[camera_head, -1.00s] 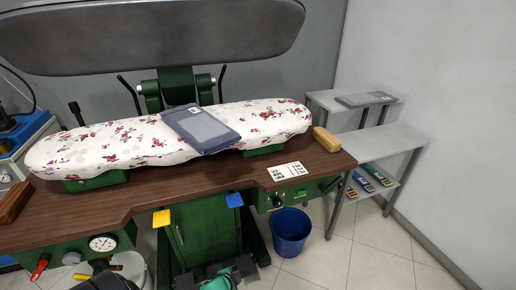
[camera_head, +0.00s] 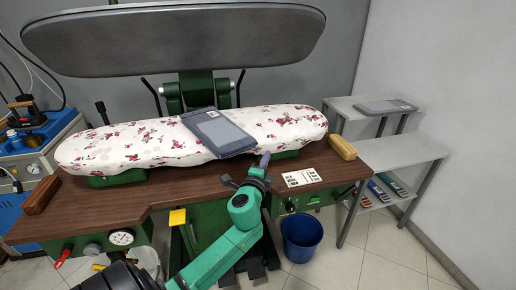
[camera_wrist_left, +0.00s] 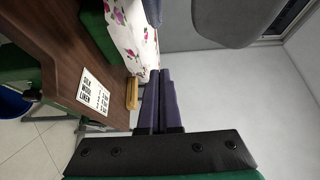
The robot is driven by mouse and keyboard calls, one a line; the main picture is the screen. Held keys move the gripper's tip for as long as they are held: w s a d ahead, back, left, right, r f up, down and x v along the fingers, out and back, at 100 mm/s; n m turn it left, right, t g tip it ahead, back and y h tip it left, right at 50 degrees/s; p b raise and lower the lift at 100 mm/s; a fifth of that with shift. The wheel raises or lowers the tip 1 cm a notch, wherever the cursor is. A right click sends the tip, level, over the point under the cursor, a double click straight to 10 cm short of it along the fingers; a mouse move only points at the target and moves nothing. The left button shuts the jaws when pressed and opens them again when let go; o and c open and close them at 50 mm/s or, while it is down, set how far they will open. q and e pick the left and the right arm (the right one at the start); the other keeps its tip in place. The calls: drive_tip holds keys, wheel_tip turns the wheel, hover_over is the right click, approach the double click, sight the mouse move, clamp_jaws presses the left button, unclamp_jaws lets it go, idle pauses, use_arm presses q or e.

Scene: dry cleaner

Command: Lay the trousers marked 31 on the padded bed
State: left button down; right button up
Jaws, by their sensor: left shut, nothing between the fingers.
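Folded blue-grey trousers (camera_head: 218,132) with a small white tag lie flat across the flowered padded bed (camera_head: 120,147). The number on the tag is too small to read. A second folded grey garment (camera_head: 385,107) lies on the upper shelf at the right, its tag also unreadable. My left gripper (camera_head: 264,160) is shut and empty, just in front of the padded bed's near edge, right of and apart from the trousers. Its purple fingers (camera_wrist_left: 159,88) are together in the left wrist view. My right gripper is not in view.
The raised press head (camera_head: 180,40) hangs above the bed. A yellow-handled brush (camera_head: 342,148) and a printed card (camera_head: 302,177) are on the wooden table (camera_head: 160,190). A blue bin (camera_head: 301,236) stands on the floor. The grey shelf (camera_head: 405,152) is at the right.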

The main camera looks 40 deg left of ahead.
sight(256, 145)
use_arm(q)
drive_tip(key=a, duration=0.1)
drive_tip(key=w+a, duration=0.1)
drive_tip(key=a, duration=0.1)
drive_tip(key=w+a, duration=0.1)
drive_tip(key=a, duration=0.1)
drive_tip(key=shift+w+a+p, duration=0.1)
drive_tip(key=shift+w+p, duration=0.05)
drive_tip(key=shift+p, duration=0.25)
drive_tip(key=shift+s+a, duration=0.2)
drive_tip(key=shift+a, duration=0.55)
